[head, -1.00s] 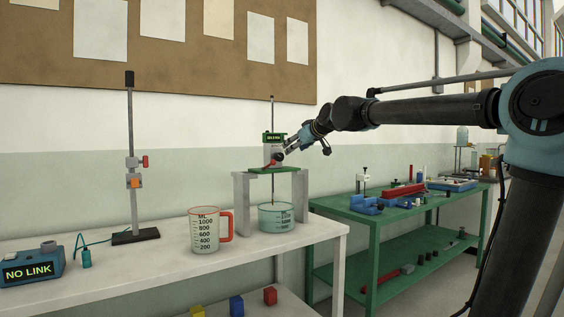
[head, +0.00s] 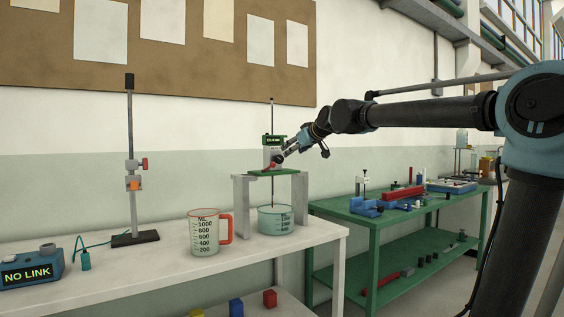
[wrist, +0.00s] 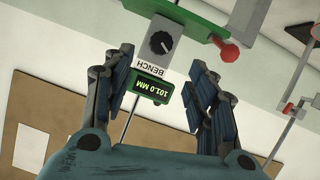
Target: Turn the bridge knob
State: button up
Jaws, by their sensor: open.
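A black round knob with a pale pointer line (wrist: 160,42) sits on a grey block labelled BENCH. The block is on a green bridge plate, which shows in the head view (head: 288,172) on grey posts. A small green display (wrist: 153,89) beside the block reads 101.0 MM. A red ball handle (wrist: 229,52) sticks out to the right of the knob in the wrist view. My gripper (wrist: 164,63) is open and empty, with its fingers on either side of the knob's line and apart from it. In the head view my gripper (head: 284,155) hides part of the block and the knob.
A glass vessel (head: 276,222) stands under the bridge, with a red-handled measuring jug (head: 204,236) to its left. A stand (head: 131,170) with clamps and a blue box reading NO LINK (head: 30,272) are further left. A green table (head: 345,208) stands at right.

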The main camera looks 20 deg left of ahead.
aim_at(281, 158)
jog(key=x, duration=1.1)
jog(key=shift+w+a+f, duration=0.1)
jog(key=shift+a+f, duration=0.05)
jog(key=shift+a, duration=0.05)
jog(key=c, duration=1)
